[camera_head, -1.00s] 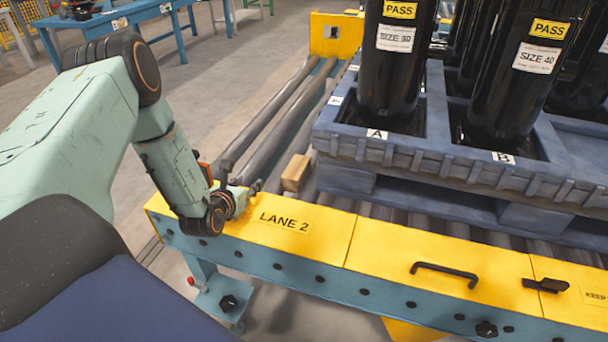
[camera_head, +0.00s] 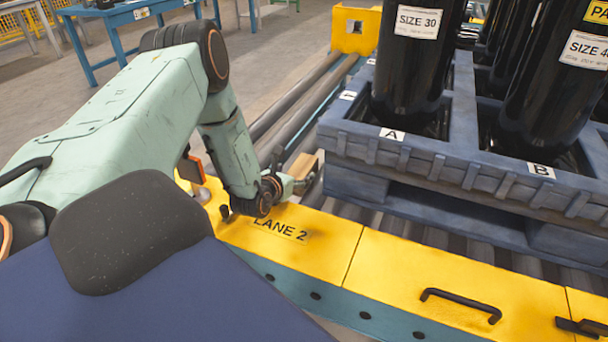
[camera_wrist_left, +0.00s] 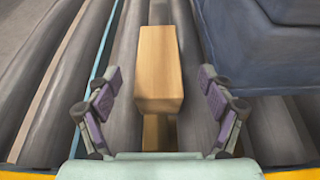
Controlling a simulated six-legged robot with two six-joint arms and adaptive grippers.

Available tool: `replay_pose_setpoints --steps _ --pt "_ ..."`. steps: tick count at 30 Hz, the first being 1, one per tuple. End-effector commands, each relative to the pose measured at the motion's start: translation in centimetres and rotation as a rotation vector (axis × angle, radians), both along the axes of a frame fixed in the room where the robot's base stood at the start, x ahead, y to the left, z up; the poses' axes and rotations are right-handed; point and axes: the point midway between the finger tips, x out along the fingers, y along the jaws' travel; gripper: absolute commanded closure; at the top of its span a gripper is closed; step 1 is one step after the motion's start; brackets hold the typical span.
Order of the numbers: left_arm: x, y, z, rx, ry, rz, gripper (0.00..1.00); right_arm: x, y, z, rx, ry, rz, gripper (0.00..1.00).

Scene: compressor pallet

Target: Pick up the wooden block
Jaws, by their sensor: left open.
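The wooden block (camera_wrist_left: 160,70) is a plain light-brown piece lying on the grey rollers, seen between my left gripper's fingers in the left wrist view. In the head view the block (camera_head: 304,164) shows just beyond the gripper, partly hidden by it. My left gripper (camera_head: 300,180) reaches over the yellow rail by the LANE 2 label. In the wrist view the left gripper (camera_wrist_left: 160,110) is open, with a purple-padded finger on each side and gaps between them and the block. My right gripper is not in view.
A blue pallet (camera_head: 400,155) with black cylinders (camera_head: 415,60) stands on the rollers close to the right of the block. The yellow rail (camera_head: 325,235) with a black handle (camera_head: 462,304) runs along the front. Bare rollers (camera_head: 290,105) extend behind the block.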

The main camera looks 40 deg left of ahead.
Motion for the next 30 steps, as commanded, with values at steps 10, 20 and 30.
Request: replay_pose_setpoints --steps 10,20,30 --pt "3.4 1.1 -1.5 0.002 -0.001 0.001 0.19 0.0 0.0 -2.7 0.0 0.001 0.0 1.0" --pt "4.4 1.2 -1.6 0.0 0.0 -0.001 0.19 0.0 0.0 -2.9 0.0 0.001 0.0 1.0" --pt "4.6 1.2 -1.6 0.0 0.0 -0.001 0.44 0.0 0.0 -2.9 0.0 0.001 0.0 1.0"
